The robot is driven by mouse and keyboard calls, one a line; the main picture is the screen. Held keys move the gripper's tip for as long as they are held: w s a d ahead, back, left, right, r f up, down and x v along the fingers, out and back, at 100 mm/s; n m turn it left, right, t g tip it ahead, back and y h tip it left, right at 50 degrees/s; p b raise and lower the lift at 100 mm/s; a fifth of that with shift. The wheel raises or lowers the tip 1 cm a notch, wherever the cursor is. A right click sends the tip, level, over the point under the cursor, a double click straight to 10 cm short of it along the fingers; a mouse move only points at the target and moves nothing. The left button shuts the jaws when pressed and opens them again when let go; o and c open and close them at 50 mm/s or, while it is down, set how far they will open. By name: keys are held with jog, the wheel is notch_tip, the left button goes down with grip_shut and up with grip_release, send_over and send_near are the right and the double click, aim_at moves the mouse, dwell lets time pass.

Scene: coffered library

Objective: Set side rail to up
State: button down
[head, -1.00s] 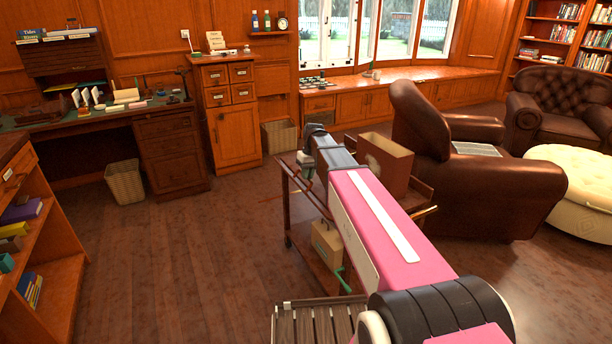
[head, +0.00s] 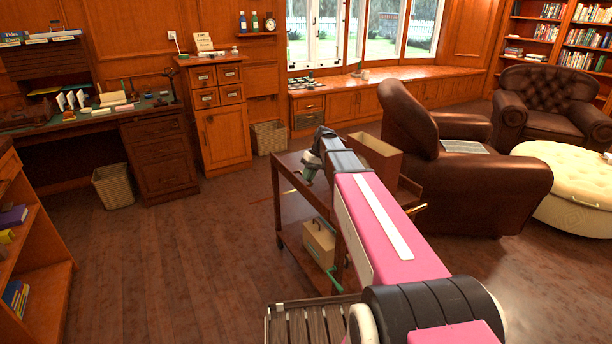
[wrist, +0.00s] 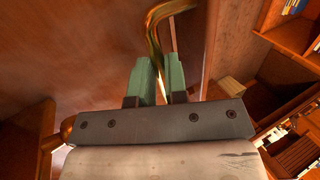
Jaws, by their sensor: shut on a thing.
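The side rail shows in the wrist view as a bent brass bar (wrist: 155,35), rising from between the two green fingers of my gripper (wrist: 161,80). My gripper is shut on it. In the head view my gripper (head: 309,172) is small, over the left part of a dark wooden cart (head: 290,235). The arm hides part of the cart, and the held rail is too small there to judge its angle.
A box (head: 374,155) stands on the cart top, and another box (head: 319,243) sits on its lower shelf. A brown armchair (head: 480,190) stands close on the right. A waste basket (head: 114,186) is by the desk. The floor left of the cart is clear.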

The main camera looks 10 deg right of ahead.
jog(key=shift+w+d+f, duration=0.15)
jog(key=shift+d+f, duration=0.15)
jog(key=shift+d, duration=0.05)
dwell(0.3)
jog(key=c, duration=1.1)
grip_release()
jog(key=shift+c, duration=0.2)
jog(key=shift+r, duration=0.2)
jog(key=v, duration=1)
jog(key=shift+d+r, duration=0.15)
jog(key=shift+d, duration=0.1)
jog(key=shift+w, duration=0.1)
